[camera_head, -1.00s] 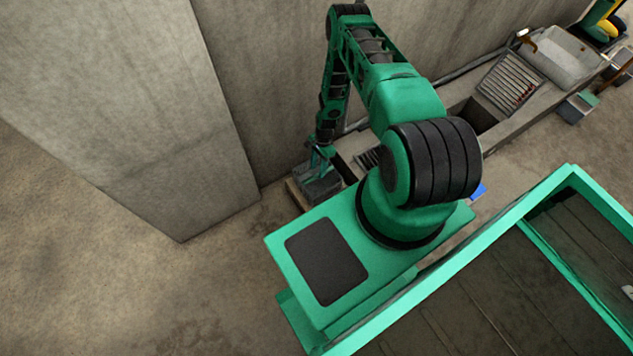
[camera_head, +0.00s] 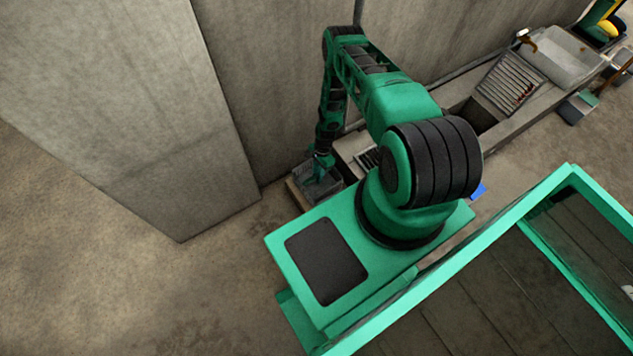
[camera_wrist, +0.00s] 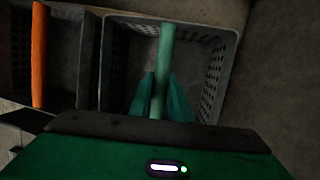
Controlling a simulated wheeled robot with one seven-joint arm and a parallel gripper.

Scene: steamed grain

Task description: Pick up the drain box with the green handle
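The drain box with the green handle shows in the wrist view as a grey, perforated, open-topped box (camera_wrist: 118,60) with a green bar handle (camera_wrist: 166,45) across it. The fingers look slightly apart from the bar, though contact is hard to judge. In the head view my gripper (camera_head: 321,172) is over the box, and its fingertips are too small to read.
A second grey box with an orange handle (camera_wrist: 39,55) stands close on the left in the wrist view. A concrete wall (camera_head: 285,90) rises behind the box. A trough with a slatted rack (camera_head: 510,85) and a basin (camera_head: 563,58) runs to the right.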

